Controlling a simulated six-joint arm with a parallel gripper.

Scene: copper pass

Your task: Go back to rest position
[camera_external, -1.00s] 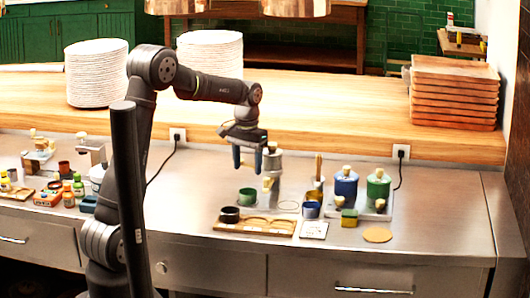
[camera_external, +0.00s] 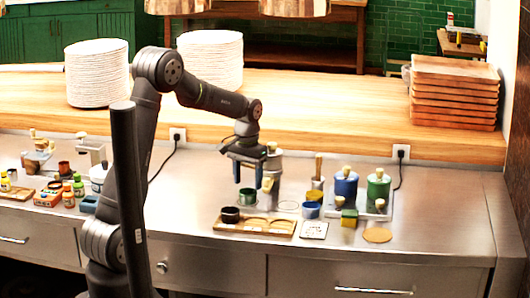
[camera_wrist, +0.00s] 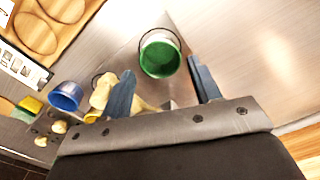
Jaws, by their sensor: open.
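My gripper (camera_external: 249,173) hangs from the arm above the steel counter, pointing down, with its two blue fingers apart. In the wrist view my gripper (camera_wrist: 163,88) shows nothing between its fingertips except the counter and a green cup beyond. The green cup (camera_wrist: 160,57) stands on the counter; in the external view the green cup (camera_external: 247,197) is just below the fingers, apart from them as far as I can tell.
A wooden tray (camera_external: 268,228) with a dark cup (camera_external: 230,214) lies in front. A blue cup (camera_external: 312,210), a yellow-green sponge (camera_external: 349,217), and blue (camera_external: 346,187) and green canisters (camera_external: 378,188) stand to the right. Small bottles (camera_external: 78,184) stand left. Plate stacks (camera_external: 210,62) are behind.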

